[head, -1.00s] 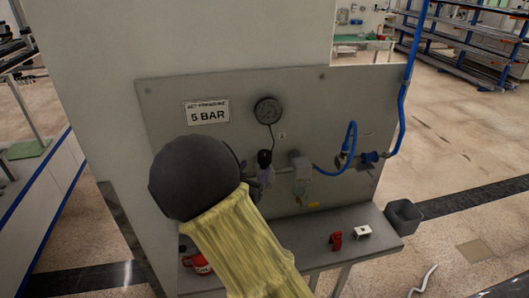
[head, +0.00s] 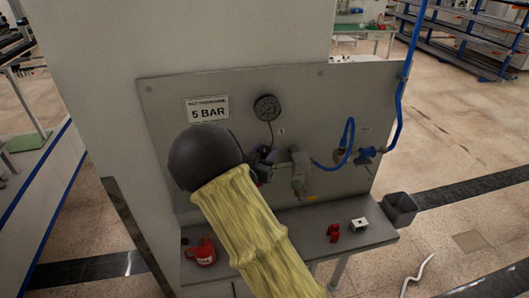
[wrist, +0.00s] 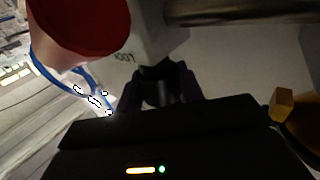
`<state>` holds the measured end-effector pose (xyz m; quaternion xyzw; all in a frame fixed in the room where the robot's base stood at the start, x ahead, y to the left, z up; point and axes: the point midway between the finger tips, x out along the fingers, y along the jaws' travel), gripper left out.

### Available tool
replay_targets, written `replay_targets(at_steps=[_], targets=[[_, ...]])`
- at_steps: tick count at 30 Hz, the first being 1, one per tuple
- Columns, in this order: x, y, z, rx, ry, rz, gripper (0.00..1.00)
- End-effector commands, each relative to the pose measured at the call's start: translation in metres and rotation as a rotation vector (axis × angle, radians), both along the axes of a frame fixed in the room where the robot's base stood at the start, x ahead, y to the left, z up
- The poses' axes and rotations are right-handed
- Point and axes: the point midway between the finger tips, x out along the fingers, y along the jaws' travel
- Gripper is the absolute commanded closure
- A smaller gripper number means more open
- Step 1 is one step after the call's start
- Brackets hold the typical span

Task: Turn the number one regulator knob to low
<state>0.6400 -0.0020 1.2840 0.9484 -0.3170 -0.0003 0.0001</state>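The regulator panel (head: 345,95) carries a round gauge (head: 267,107) and a 5 BAR sign (head: 207,109). My gripper (head: 263,158) is at the panel's fittings, just below the gauge, partly hidden by my arm. In the wrist view, the dark fingers of my gripper (wrist: 165,85) stand apart with a dark shape between them. This may be the regulator knob, but its edges and any low mark are too dark to make out. I cannot tell whether the fingers press on it. In the head view the knob does not show clearly apart from my gripper.
A grey fitting (head: 299,165) is right of my gripper, with a blue hose (head: 349,135) beyond it. The shelf below holds a red item (head: 203,252), a small red part (head: 334,232) and a white block (head: 359,224). A dark bin (head: 400,209) is at its right end.

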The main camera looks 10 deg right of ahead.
Motion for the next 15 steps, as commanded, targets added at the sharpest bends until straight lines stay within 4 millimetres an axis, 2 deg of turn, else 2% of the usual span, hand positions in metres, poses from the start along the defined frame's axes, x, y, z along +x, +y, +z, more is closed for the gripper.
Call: replay_targets(at_steps=[8,15], targets=[[-0.0002,0.0002,-0.0013,-0.001,0.000,0.017,0.85],[0.0002,-0.0002,-0.0021,-0.001,-0.003,0.103,0.85]])
